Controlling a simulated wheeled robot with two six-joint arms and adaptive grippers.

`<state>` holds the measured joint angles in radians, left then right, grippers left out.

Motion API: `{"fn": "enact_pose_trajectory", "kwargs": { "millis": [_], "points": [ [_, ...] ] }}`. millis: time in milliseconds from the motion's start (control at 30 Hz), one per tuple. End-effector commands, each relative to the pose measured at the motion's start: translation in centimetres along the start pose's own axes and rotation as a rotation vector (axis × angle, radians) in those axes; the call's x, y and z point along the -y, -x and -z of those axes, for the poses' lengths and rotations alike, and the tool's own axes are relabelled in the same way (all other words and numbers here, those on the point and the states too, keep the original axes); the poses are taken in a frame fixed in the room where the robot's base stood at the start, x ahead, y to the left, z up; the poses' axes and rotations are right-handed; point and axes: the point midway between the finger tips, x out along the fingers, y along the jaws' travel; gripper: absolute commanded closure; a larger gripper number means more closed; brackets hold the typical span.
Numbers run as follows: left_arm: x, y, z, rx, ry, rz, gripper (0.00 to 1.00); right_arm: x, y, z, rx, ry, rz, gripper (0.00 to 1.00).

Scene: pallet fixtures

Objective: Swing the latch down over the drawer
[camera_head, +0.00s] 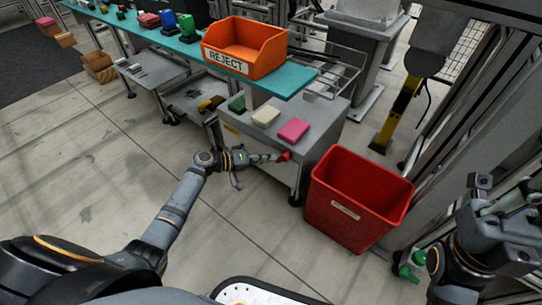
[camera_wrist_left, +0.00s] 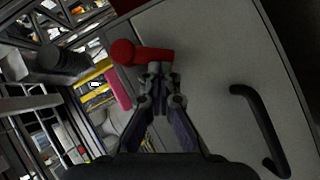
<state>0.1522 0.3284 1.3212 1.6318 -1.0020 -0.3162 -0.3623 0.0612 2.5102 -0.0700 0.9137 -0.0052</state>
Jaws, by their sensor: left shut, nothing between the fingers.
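The red latch (camera_wrist_left: 145,53) has a round knob end at the left and a short arm pointing right across the grey drawer front (camera_wrist_left: 205,60) in the left wrist view. A black bar handle (camera_wrist_left: 262,130) is on the drawer front, apart from the latch. My left gripper (camera_wrist_left: 158,72) is shut and empty, its tips close beside the latch arm; contact is unclear. It also shows in the head view (camera_head: 272,157). My right gripper (camera_head: 508,205) is at the right edge, its finger opening unclear.
Green, cream and pink blocks (camera_head: 294,130) lie on the cabinet top (camera_head: 325,115). A red bin (camera_head: 345,215) stands right of the cabinet. An orange REJECT bin (camera_head: 262,62) sits on the teal shelf (camera_head: 290,83). Floor left of my left arm is clear.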

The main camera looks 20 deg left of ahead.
Motion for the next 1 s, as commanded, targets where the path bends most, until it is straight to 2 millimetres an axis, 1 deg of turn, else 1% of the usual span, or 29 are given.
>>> {"fn": "enact_pose_trajectory", "kwargs": {
  "millis": [33, 100, 200, 400, 500, 800, 1000],
  "points": [
    [0.9, -0.3, -0.4, 0.000, 0.036, -0.026, 1.00, 0.2, 1.4, -0.2, 0.004, 0.002, 0.003, 1.00],
    [1.1, -0.5, -0.6, 0.000, 0.087, -0.063, 1.00, 0.4, 2.2, -0.4, 0.009, 0.004, 0.007, 1.00],
    [1.2, -0.7, -0.9, 0.001, 0.156, -0.114, 1.00, 0.7, 3.2, -0.5, 0.012, 0.009, 0.014, 1.00],
    [1.3, -1.1, -1.4, 0.000, 0.276, -0.201, 1.00, 1.0, 4.5, -0.7, 0.015, 0.016, 0.023, 1.00],
    [1.3, -1.2, -1.6, 0.000, 0.320, -0.232, 1.00, 1.1, 4.9, -0.7, 0.016, 0.017, 0.025, 1.00],
    [1.3, -1.5, -2.0, 0.000, 0.314, -0.227, 1.00, 1.2, 5.5, -0.9, 0.021, 0.020, 0.028, 1.00],
    [1.3, -1.5, -2.1, 0.000, 0.313, -0.226, 1.00, 1.0, 4.8, -1.0, 0.007, 0.025, 0.016, 1.00]
  ]
}}
